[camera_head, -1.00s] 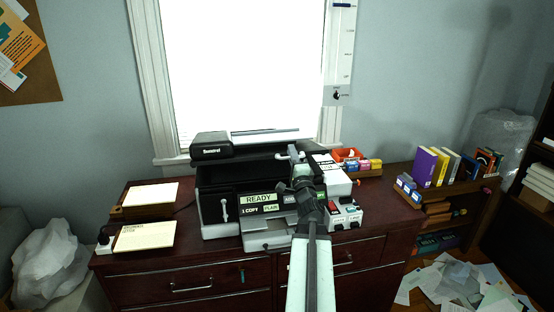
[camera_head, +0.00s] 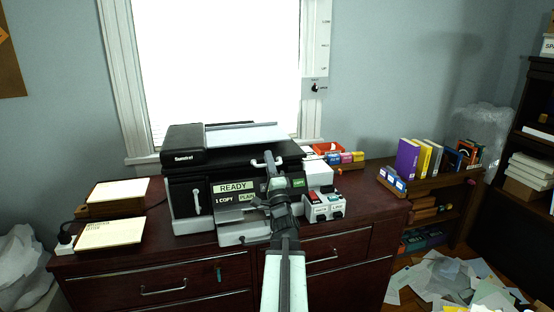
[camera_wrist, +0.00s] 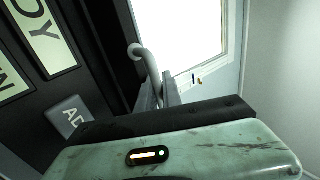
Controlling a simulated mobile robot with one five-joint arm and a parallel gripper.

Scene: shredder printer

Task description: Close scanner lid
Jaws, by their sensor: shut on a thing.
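The dark printer-scanner (camera_head: 195,201) stands on the cabinet under the window. Its black lid (camera_head: 232,157), with a dark feeder block (camera_head: 184,152) at its left, lies low and about level over the body; I cannot tell whether a thin gap is left. My gripper (camera_head: 270,166) is at the machine's front right, at the lid's edge. In the wrist view my gripper (camera_wrist: 166,92) is shut on a pale curved handle (camera_wrist: 146,62). The handle's far end is hidden by the jaws.
A panel with READY and 1 COPY labels (camera_head: 233,188) is on the machine's front. A small switch box (camera_head: 324,208) stands to its right. Paper trays (camera_head: 112,233) are at left, books (camera_head: 408,160) at right. Loose papers (camera_head: 436,280) cover the floor at right.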

